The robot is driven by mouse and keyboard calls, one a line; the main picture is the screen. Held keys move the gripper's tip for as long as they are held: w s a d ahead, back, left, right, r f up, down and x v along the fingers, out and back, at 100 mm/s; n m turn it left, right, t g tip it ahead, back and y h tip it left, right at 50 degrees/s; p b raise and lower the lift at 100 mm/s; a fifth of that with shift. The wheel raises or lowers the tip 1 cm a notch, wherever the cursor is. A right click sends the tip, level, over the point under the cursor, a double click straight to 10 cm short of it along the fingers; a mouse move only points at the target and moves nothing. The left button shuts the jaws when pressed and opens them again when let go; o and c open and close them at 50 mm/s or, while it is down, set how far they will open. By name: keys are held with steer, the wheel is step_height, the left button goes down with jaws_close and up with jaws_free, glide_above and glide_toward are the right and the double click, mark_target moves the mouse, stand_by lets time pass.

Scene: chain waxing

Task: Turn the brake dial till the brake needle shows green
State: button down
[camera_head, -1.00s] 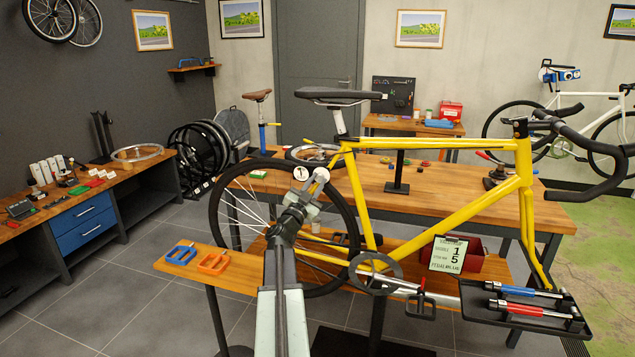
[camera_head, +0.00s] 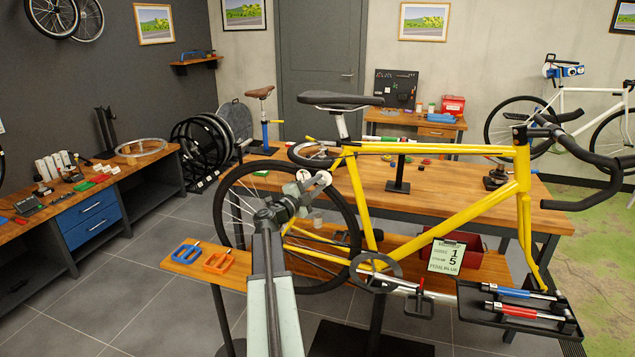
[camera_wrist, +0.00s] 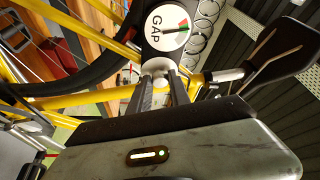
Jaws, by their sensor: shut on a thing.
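The brake gauge (camera_wrist: 168,27) is a round white face marked GAP in a dark housing, with green and red sectors at its right. A dark needle lies near these sectors, but I cannot tell for sure which colour it points at. In the wrist view, my gripper (camera_wrist: 162,84) is shut on the small pale brake dial (camera_wrist: 158,82) just below the gauge, with a finger on each side. The fingers hide much of the dial. In the head view, my gripper (camera_head: 300,195) is at the rear of the yellow bike (camera_head: 455,225), beside the rear wheel.
An orange and a blue pedal (camera_head: 187,253) lie on the wooden shelf at the left. A black tray (camera_head: 470,305) with red and blue tools is at the right. A card (camera_head: 444,256) hangs near the frame. The floor at the left is clear.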

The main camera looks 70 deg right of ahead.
steer(key=shift+m, duration=0.3)
steer(key=c, duration=1.2)
jaws_free()
steer(key=r+v, duration=0.1)
steer(key=v, duration=0.6)
steer(key=shift+w+a+f+b, duration=0.2)
steer(key=shift+a+f+b, duration=0.2)
steer(key=shift+f, duration=0.1)
